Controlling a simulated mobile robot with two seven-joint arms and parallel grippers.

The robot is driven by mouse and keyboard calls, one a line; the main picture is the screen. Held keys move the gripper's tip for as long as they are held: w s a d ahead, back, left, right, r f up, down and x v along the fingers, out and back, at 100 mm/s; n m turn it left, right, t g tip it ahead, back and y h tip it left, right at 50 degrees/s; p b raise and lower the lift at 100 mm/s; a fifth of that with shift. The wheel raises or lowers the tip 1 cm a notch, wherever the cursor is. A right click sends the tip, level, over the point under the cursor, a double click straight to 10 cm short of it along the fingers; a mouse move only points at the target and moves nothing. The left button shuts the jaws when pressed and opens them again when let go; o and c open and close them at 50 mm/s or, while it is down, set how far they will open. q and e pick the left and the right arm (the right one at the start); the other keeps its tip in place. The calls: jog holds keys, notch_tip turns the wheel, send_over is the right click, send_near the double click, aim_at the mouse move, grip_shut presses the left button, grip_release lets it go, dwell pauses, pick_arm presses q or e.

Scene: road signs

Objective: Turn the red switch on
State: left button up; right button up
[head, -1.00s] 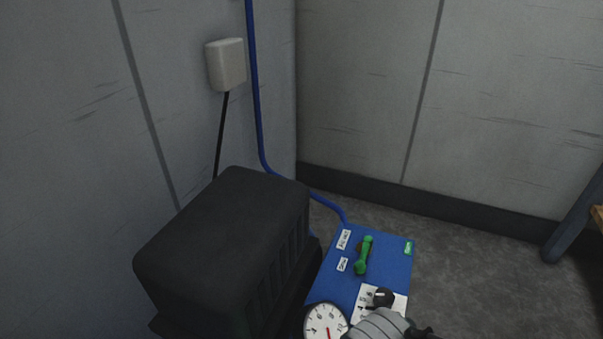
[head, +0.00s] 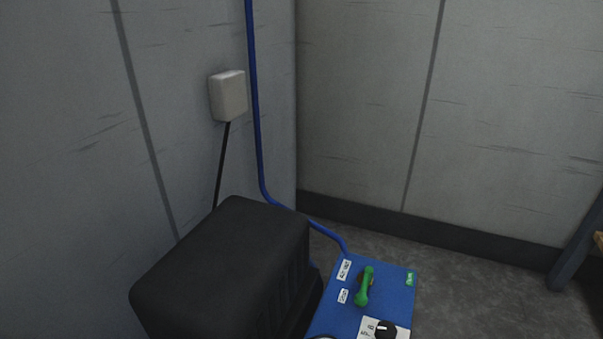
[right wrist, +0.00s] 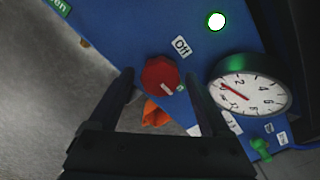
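The red switch (right wrist: 160,76) is a round, faceted knob on a blue panel (right wrist: 120,38), in the right wrist view. A white mark shows near its lower right edge, close to a small green label. A white "Off" label (right wrist: 181,47) is above and right of it. My right gripper (right wrist: 158,75) is open, with one finger on each side of the switch; I cannot tell whether they touch it. The red switch is outside the head view, which shows another part of the blue panel (head: 335,318). My left gripper is in neither current view.
A dial gauge (right wrist: 262,98), a lit green lamp (right wrist: 216,20) and an orange part (right wrist: 155,112) are near the switch. The head view shows a green handle (head: 364,287), a black knob (head: 385,329), a black housing (head: 215,265) and a blue pipe (head: 256,110).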

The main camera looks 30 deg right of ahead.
notch_tip(320, 180, up, 9)
jog(key=p, duration=0.8)
jog(key=shift+r+p, duration=0.45)
jog(key=shift+r, duration=0.05)
